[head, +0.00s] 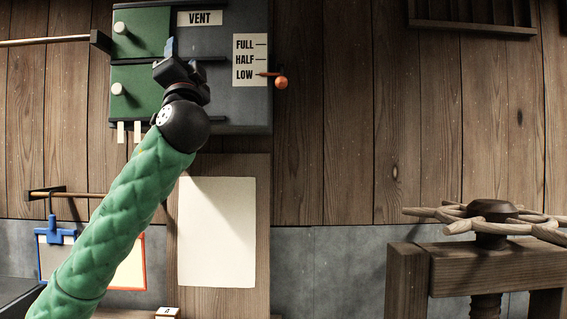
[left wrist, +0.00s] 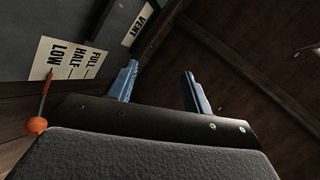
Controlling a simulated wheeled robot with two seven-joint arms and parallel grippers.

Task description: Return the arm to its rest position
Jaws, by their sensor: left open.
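My left arm, in a green quilted sleeve, reaches up from the lower left in the head view. Its gripper (head: 170,47) is in front of the dark vent panel (head: 225,105). In the left wrist view the two blue fingers of the left gripper (left wrist: 160,88) stand apart with nothing between them. The orange-knobbed lever (head: 281,82) points at LOW on the label plate (head: 250,60); it also shows in the left wrist view (left wrist: 37,124), to the left of the fingers and apart from them. My right gripper is out of view.
Green doors with white knobs (head: 118,89) are left of the gripper. A blank white sheet (head: 217,230) hangs below the panel. A blue clamp (head: 55,236) hangs from a rod at lower left. A wooden screw press (head: 490,250) stands at right. The middle wall is clear.

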